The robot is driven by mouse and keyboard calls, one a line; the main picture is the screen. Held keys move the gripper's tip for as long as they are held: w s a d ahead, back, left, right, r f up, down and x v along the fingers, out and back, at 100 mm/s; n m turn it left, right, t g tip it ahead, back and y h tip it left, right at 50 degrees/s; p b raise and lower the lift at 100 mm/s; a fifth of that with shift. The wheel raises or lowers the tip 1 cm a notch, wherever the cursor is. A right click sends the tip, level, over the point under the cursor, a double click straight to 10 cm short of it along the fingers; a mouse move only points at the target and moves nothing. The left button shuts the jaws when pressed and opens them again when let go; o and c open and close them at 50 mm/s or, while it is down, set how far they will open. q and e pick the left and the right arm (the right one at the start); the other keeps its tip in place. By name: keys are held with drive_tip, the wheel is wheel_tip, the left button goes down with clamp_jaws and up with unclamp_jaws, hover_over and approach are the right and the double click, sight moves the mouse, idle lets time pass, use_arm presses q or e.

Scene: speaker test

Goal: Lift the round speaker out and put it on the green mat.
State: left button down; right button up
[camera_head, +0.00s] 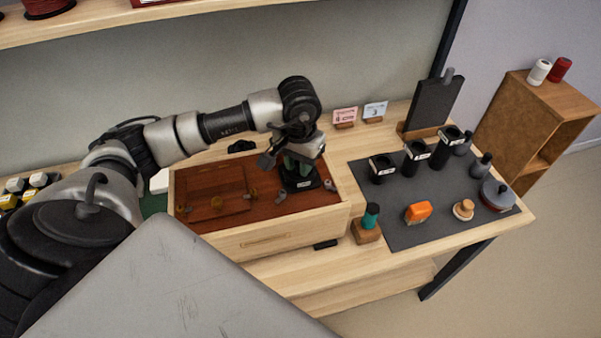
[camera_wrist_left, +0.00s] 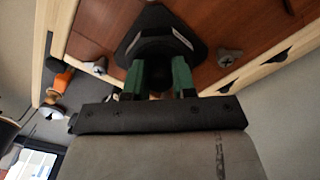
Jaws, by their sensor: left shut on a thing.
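My left gripper (camera_head: 300,150) reaches down into an open wooden drawer (camera_head: 265,243). In the left wrist view its green fingers (camera_wrist_left: 160,80) are shut on a dark rounded thing (camera_wrist_left: 157,50), apparently the round speaker and mostly hidden between them. Just beyond the fingers is a black angular base with a pale label (camera_wrist_left: 180,38); the base also shows in the head view (camera_head: 301,185). It stands on the drawer's red-brown floor. I cannot tell whether the speaker is clear of this base. A strip of the green mat (camera_head: 154,205) shows left of the drawer, mostly behind my arm.
Small grey and brass pieces lie in the drawer around the base. To the right, a dark grey mat (camera_head: 400,222) carries black cups, bottles, an orange thing (camera_head: 418,212) and a lidded pan (camera_head: 497,196). Small card stands (camera_head: 345,117) line the back.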

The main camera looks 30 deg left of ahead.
use_arm(q)
drive_tip(key=shift+s+f, duration=0.15)
drive_tip(key=shift+f, duration=0.2)
drive_tip(key=shift+w+a+r+p, duration=0.15)
drive_tip(key=shift+r+p, duration=0.1)
drive_tip(key=shift+r, duration=0.25)
drive_tip(key=shift+w+d+r+p, duration=0.1)
drive_tip(key=shift+r+p, duration=0.1)
drive_tip(key=shift+r, duration=0.25)
drive_tip(key=shift+r+p, duration=0.7)
drive_tip(key=shift+r, duration=1.55)
